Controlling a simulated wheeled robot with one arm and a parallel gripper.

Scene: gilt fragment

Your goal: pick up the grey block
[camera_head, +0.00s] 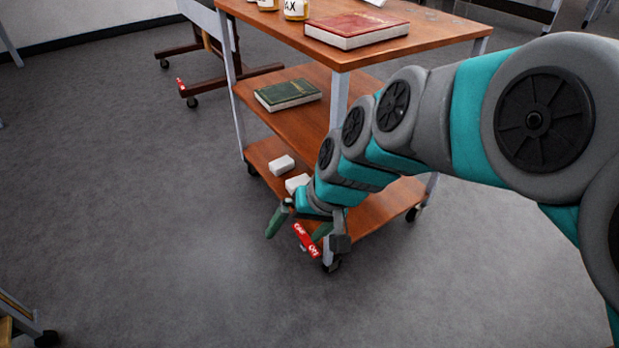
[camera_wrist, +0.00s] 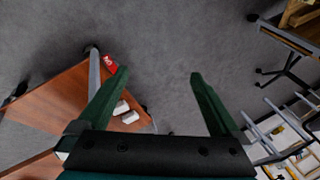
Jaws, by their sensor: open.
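Two pale, whitish-grey blocks lie on the cart's bottom shelf: a farther block (camera_head: 281,165) and a nearer block (camera_head: 297,183), partly hidden by my arm. Neither is clearly greyer, so I cannot tell which is the grey block. My gripper (camera_head: 298,231) is open and empty, low at the cart's near corner. In the wrist view, only grey floor shows between the fingertips (camera_wrist: 159,74).
The wooden cart (camera_head: 350,58) has three shelves on metal legs. A red ON tag (camera_head: 306,240) sits low by its near leg. A green book (camera_head: 288,94) lies on the middle shelf, a red book (camera_head: 356,28) on top.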

